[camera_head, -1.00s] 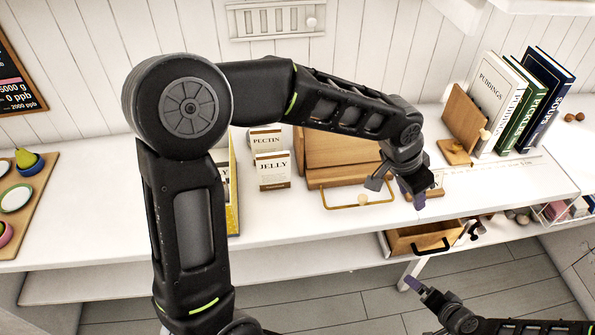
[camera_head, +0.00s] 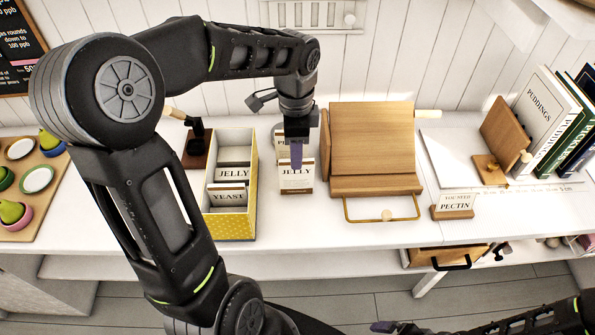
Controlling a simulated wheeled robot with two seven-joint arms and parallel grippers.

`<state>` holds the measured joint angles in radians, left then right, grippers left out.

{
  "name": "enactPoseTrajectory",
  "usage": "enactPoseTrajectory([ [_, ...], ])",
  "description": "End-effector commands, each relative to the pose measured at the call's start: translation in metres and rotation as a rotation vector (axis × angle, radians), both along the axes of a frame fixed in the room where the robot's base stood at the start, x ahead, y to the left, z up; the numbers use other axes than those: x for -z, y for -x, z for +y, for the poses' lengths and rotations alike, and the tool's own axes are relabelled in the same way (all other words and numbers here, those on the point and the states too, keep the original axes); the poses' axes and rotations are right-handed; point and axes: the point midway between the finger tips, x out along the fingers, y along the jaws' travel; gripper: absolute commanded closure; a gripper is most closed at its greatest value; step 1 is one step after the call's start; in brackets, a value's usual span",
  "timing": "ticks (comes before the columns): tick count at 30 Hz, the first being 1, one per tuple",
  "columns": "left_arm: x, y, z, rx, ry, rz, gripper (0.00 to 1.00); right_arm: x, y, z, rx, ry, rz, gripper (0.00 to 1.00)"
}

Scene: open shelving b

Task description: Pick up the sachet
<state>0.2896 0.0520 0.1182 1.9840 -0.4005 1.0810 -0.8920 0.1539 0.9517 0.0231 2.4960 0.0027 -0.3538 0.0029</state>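A white packet with a brown base band reading JELLY (camera_head: 297,181) stands on the white counter. Just behind it, a similar packet (camera_head: 279,143) is mostly covered by my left gripper; earlier it read PECTIN. A wooden sign (camera_head: 454,206) at right reads YOU NEED PECTIN. My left gripper (camera_head: 296,155) points down at the two packets, its purple fingertip overlapping the JELLY packet's top in the picture. I cannot tell whether it touches either, or how wide its fingers are. My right gripper (camera_head: 384,327) is low at the bottom edge, partly out of frame, its opening unclear.
A yellow box (camera_head: 232,228) with JELLY and YEAST cards stands left of the packets. Books (camera_head: 545,115) stand far right. An open drawer (camera_head: 440,254) is below.

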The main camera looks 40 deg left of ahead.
Motion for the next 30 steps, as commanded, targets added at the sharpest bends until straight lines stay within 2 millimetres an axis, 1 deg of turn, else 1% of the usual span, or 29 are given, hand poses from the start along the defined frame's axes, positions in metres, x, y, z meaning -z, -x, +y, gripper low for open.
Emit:
enactPoseTrajectory([
  [6, 0.003, 0.000, 0.000, -0.001, 0.000, 0.000, 0.63, 0.000, -0.001, 0.000, -0.001, -0.001, -0.001, 0.00],
  [12, 0.023, 0.000, -0.001, -0.003, 0.001, 0.001, 0.63, -0.002, -0.001, 0.000, 0.000, -0.001, -0.001, 0.00],
  [14, 0.026, 0.000, -0.001, -0.003, 0.001, -0.001, 0.63, -0.002, -0.001, 0.000, 0.000, -0.001, -0.001, 0.00],
  [24, 0.029, 0.000, -0.001, -0.003, 0.000, 0.000, 0.63, -0.003, -0.001, 0.000, 0.000, -0.001, -0.001, 0.00],
  [26, 0.034, 0.000, -0.001, -0.002, 0.000, 0.001, 0.63, -0.004, -0.001, 0.000, 0.000, 0.000, -0.001, 0.00],
  [30, 0.053, 0.000, -0.002, -0.002, 0.001, 0.003, 0.63, -0.010, 0.000, 0.000, 0.001, 0.001, 0.001, 0.00],
])
